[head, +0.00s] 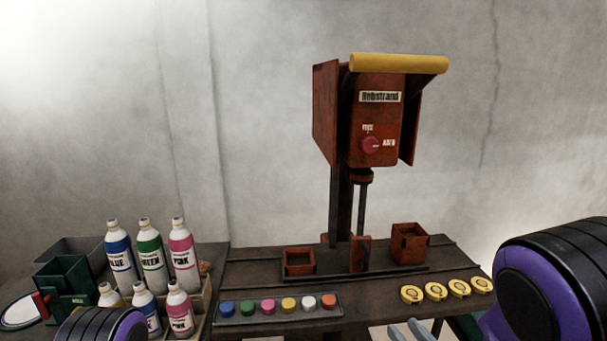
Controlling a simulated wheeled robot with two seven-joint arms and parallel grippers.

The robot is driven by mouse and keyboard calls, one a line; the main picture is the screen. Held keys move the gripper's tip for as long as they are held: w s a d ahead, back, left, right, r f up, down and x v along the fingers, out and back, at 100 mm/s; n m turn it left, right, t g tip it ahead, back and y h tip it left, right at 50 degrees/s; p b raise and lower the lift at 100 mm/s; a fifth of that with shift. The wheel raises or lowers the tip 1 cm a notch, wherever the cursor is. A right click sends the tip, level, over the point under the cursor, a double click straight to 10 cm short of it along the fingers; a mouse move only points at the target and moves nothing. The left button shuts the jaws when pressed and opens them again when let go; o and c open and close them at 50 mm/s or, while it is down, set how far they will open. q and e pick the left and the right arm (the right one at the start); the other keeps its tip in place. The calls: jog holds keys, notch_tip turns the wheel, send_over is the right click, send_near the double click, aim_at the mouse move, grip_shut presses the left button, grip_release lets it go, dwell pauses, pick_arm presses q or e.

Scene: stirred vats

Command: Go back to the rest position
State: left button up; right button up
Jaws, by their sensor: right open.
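My right gripper (411,330) shows only as two grey fingertips at the bottom edge, in front of the workbench. The fingertips are apart, and I see nothing between them. The rest of this gripper is below the picture. My right arm, black and purple, fills the lower right corner. Part of my left arm shows at the bottom left, in front of the bottles. My left gripper is out of view.
A red-brown mixing machine (375,120) with a yellow top bar stands on the dark bench (445,258). Two square red vats (299,262) (409,243) flank its post. A strip of coloured buttons (250,318), several yellow discs (435,291) and labelled bottles (150,255) are nearby.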

jog(key=s+d+f+m+g+h, duration=0.3)
jog(key=s+d+f+m+h, duration=0.1)
jog(key=f, duration=0.5)
jog(key=s+d+f+m+g+h, duration=0.3)
jog(key=d+f+g, duration=0.1)
jog(key=f, duration=0.5)
jog(key=s+d+f+m+g, duration=0.1)
jog(key=s+f+g, duration=0.2)
jog(key=s+f, duration=0.3)
jog(key=s+f+m+g+h, duration=0.1)
jog(key=s+f, duration=0.5)
jog(key=s, duration=0.8)
jog(key=m+g, duration=0.1)
jog(key=g, duration=0.1)
jog(key=shift+d+f+g+h, duration=0.2)
jog(key=shift+d+g+h, duration=0.1)
jog(key=shift+d, duration=0.1)
